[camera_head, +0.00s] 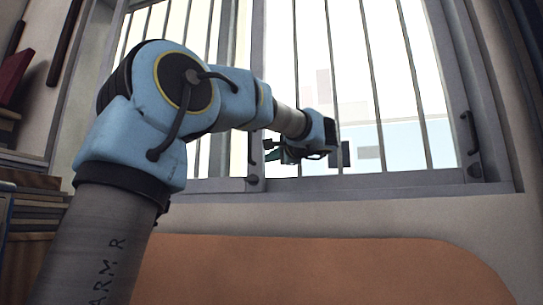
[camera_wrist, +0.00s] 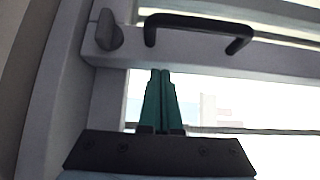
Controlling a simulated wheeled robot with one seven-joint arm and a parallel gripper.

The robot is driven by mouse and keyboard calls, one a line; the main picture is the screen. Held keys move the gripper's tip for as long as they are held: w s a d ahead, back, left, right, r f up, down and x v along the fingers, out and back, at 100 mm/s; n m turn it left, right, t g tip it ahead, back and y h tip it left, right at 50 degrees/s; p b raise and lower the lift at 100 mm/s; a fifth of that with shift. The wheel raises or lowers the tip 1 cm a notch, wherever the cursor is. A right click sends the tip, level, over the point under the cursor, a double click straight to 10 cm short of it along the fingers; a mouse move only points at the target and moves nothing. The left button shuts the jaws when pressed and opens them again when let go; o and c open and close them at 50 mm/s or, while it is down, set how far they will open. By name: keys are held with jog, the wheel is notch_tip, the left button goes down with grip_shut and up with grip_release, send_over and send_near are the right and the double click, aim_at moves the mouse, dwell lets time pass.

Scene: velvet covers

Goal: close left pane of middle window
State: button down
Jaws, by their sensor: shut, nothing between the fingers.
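The barred window (camera_head: 350,90) fills the upper part of the head view, with a grey middle upright (camera_head: 257,110) between its left and right parts. In the wrist view a black bar handle (camera_wrist: 198,20) sits on a grey frame member (camera_wrist: 210,57), beside a rounded grey latch (camera_wrist: 108,30). My gripper (camera_wrist: 161,72) has its teal fingers together and empty. Its fingertips overlap the frame member's edge in the picture, just below the handle; contact cannot be told. In the head view my gripper (camera_head: 272,152) is beside the middle upright, and my arm hides much of the left pane (camera_head: 225,40).
Another dark handle (camera_head: 470,132) is on the window's right upright. An orange rounded headboard-like panel (camera_head: 330,270) stands below the sill. Stacked wooden boards or shelves (camera_head: 30,205) are at the left. Vertical bars cross the window opening.

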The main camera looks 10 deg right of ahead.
aim_at(221, 161)
jog(key=shift+a+f, duration=0.1)
jog(key=w+a+b, duration=0.1)
jog(key=w+a, duration=0.1)
jog(key=a, duration=0.2)
jog(key=w+a+b, duration=0.2)
jog(key=a, duration=0.2)
jog(key=w+a+b, duration=0.2)
jog(key=w+a, duration=0.1)
jog(key=a, duration=0.1)
jog(key=shift+a, duration=0.4)
jog(key=shift+w+a, duration=0.35)
jog(key=shift+a, duration=0.3)
